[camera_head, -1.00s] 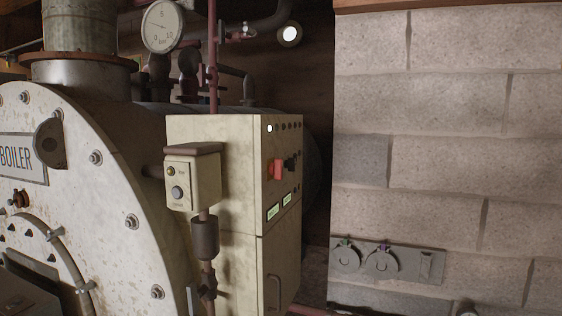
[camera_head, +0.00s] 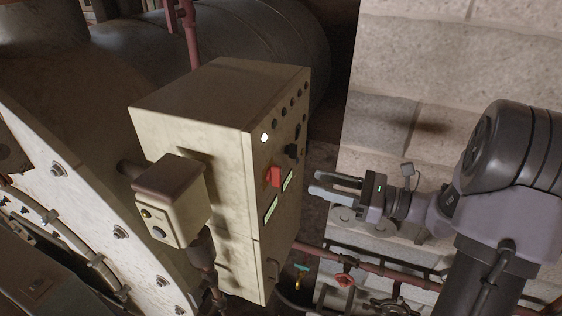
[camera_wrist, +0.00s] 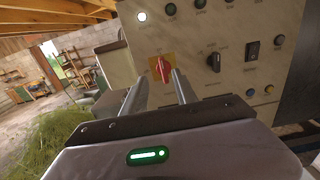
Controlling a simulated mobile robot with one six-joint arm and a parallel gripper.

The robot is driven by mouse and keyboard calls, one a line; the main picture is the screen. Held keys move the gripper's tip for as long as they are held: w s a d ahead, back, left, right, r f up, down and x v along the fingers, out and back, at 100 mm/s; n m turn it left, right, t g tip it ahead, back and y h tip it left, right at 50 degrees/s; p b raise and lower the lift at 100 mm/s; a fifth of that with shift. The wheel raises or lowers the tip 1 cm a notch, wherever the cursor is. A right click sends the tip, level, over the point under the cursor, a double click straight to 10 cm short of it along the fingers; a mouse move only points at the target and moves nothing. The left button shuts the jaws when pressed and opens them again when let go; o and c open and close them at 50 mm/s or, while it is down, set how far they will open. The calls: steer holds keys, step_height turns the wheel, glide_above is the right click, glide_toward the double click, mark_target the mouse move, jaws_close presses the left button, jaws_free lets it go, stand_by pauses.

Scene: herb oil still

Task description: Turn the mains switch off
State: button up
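The mains switch looks to be the red rotary handle (camera_head: 273,177) on the side face of the cream control cabinet (camera_head: 200,105). In the wrist view the red handle (camera_wrist: 162,69) stands roughly upright on a yellow plate. My gripper (camera_head: 317,182) is to the right of the cabinet in the head view, its fingers pointing at the switch face. In the wrist view my gripper (camera_wrist: 155,82) is open and empty, its two fingers apart. The handle shows between and beyond the fingertips. A gap to the handle shows in the head view.
A white lamp (camera_wrist: 142,16) is lit above the switch. A black knob (camera_wrist: 214,61) and black rocker switch (camera_wrist: 252,51) sit close to its right. A small box (camera_head: 172,200) stands left of the cabinet. Red pipes (camera_head: 365,264) run low along the block wall (camera_head: 450,60).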

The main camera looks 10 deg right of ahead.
mark_target(281, 172)
steer(key=p+x, duration=0.1)
steer(key=x, duration=0.8)
steer(key=shift+w+p, duration=0.2)
steer(key=shift+p, duration=0.15)
steer(key=shift+w+a+f, duration=0.1)
steer(key=shift+w+a, duration=0.15)
steer(key=shift+w, duration=0.1)
steer(key=shift+s, duration=0.1)
jaws_close()
